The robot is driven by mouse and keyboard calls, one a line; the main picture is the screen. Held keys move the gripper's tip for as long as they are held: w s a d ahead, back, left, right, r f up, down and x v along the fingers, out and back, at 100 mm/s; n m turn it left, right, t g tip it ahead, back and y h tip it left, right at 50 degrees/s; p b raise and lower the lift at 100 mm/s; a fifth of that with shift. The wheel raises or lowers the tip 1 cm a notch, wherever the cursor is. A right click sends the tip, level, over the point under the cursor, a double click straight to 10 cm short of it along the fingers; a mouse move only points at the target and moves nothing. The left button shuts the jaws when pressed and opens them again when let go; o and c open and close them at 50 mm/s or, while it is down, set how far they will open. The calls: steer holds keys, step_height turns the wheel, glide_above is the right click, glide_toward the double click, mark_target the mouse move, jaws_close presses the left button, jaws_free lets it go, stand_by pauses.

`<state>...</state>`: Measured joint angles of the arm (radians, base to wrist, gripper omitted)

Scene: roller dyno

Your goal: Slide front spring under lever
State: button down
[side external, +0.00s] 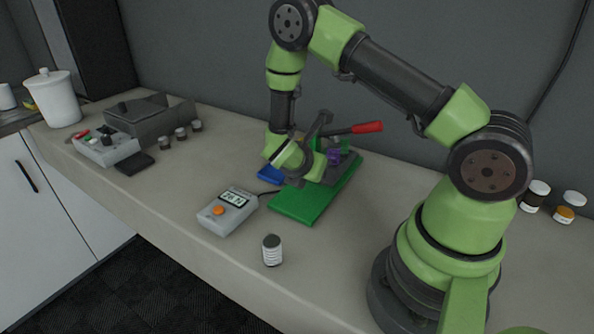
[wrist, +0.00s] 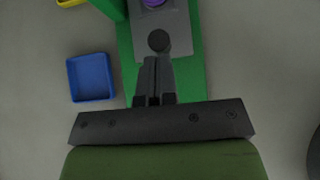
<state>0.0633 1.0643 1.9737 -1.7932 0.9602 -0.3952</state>
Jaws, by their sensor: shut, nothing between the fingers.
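My gripper (wrist: 155,62) is shut and empty in the wrist view, over the green base plate (wrist: 190,75). Just ahead of its fingertips is a dark round piece (wrist: 159,40) on a grey plate (wrist: 178,38); I cannot tell whether they touch, or whether this piece is the front spring. A purple piece (wrist: 154,3) sits further along, cut by the top edge. In the side view the purple piece (side external: 333,157) is by the lever, whose red handle (side external: 367,127) points right. My wrist partly hides the fixture on the green base plate (side external: 300,207).
A blue tray (wrist: 90,78) lies left of the base plate. In the side view, a display box (side external: 228,211) with an orange button and a small jar (side external: 272,250) stand near the front edge. A grey machine (side external: 150,120) is at far left.

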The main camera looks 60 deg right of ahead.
steer(key=a, duration=0.4)
steer(key=shift+r, duration=0.25)
steer(key=v, duration=0.9)
steer(key=s+a+r+m+t+y, duration=0.3)
steer(key=s+r+m+y, duration=0.2)
steer(key=r+m, duration=0.5)
steer(key=s+a+r+m+t+y, duration=0.3)
steer(key=s+r+m+y, duration=0.3)
steer(key=s+r+m, duration=0.3)
steer(key=r+m+t, duration=0.1)
steer(key=m, duration=0.2)
